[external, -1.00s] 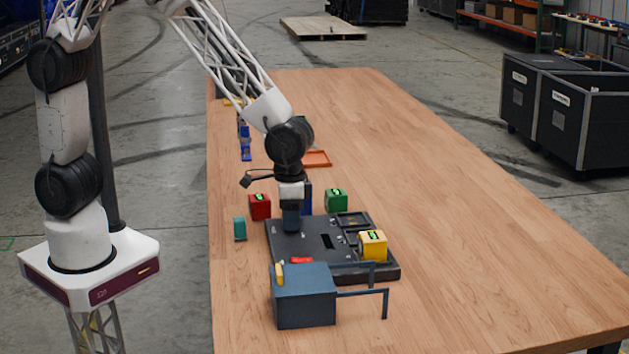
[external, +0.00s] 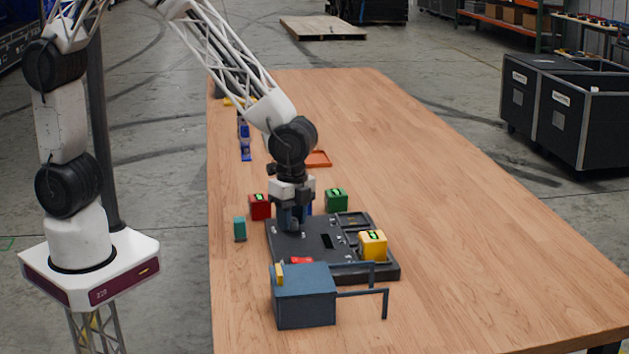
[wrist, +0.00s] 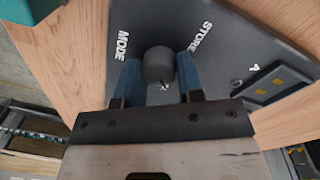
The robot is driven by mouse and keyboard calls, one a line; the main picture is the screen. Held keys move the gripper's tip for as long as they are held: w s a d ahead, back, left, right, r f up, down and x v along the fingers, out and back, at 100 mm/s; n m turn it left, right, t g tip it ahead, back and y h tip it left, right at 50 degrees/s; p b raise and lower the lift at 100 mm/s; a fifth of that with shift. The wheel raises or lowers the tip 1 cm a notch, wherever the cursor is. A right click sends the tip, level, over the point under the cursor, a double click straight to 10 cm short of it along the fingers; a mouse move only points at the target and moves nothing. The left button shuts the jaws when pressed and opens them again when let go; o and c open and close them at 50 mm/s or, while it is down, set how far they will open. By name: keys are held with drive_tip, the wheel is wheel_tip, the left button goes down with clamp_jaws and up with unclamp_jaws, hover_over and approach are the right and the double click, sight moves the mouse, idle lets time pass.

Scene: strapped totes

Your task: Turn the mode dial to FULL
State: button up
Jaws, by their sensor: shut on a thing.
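The mode dial (wrist: 158,63) is a dark grey round knob on the dark panel (external: 345,271). In the wrist view the word MODE is printed to its left and STORE to its upper right. No FULL label is readable in either view. My gripper (wrist: 160,74) has its two blue fingers on opposite sides of the dial and is shut on it. In the external view my gripper (external: 291,222) points down at the far left part of the panel, and hides the dial.
On or around the panel are a yellow box (external: 373,245), a green box (external: 337,200), a red box (external: 260,206) and a teal block (external: 240,229). A blue-grey box (external: 304,299) with a bar frame stands in front. The table's right side is clear.

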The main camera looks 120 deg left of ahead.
sight(293, 219)
drive_tip(key=shift+m, duration=1.2)
drive_tip(key=o, duration=0.9)
drive_tip(key=shift+r, duration=0.1)
drive_tip(key=shift+w+a+r, duration=0.1)
drive_tip(key=shift+a+r, duration=0.05)
drive_tip(key=shift+r, duration=3.7)
